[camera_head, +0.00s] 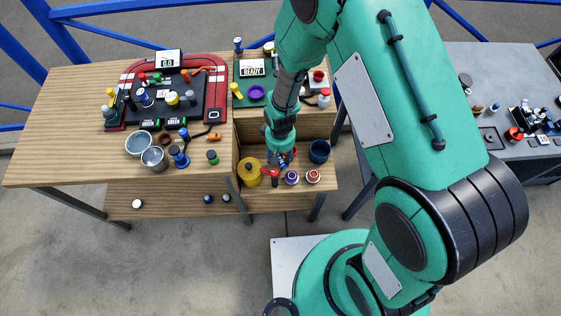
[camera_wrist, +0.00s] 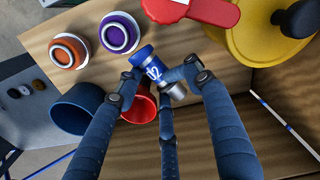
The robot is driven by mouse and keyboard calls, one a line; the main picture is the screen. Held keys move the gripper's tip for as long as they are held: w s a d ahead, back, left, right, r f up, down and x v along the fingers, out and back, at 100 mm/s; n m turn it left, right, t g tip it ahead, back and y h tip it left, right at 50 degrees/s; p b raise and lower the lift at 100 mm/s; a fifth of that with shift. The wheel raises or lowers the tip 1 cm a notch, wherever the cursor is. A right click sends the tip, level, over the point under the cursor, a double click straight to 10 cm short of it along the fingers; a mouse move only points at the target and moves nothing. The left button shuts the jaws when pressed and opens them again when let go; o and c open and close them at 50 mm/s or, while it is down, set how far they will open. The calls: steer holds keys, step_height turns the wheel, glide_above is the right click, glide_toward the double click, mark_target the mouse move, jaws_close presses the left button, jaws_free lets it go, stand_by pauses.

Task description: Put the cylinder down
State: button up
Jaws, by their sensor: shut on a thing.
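My gripper (camera_wrist: 158,84) is shut on a blue cylinder (camera_wrist: 144,62) with a white "2" mark and a metal end. In the wrist view the cylinder lies slantwise between the dark blue fingers, which hide part of it. A red cup (camera_wrist: 141,107) is close behind it, partly covered by a finger. In the head view my gripper (camera_head: 282,152) is low over the right-hand wooden shelf (camera_head: 243,208), and the cylinder is hard to make out there. I cannot tell whether the cylinder touches the shelf.
Around my gripper on the shelf stand a yellow pot (camera_head: 248,172), a red-handled item (camera_head: 269,171), a purple cup (camera_head: 291,177), an orange cup (camera_head: 313,176) and a dark blue cup (camera_head: 319,151). A cluttered worktop with a red-edged board (camera_head: 213,62) lies to the left.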

mark_target(280, 161)
steer(key=shift+f, duration=0.1)
steer(key=shift+f+b, duration=0.45)
steer(key=shift+f, duration=1.25)
steer(key=shift+f, duration=0.2)
steer(key=o, duration=1.5)
steer(key=shift+r, duration=0.1)
step_height(280, 161, up, 12)
steer(key=p, duration=0.3)
steer(key=shift+r, duration=0.1)
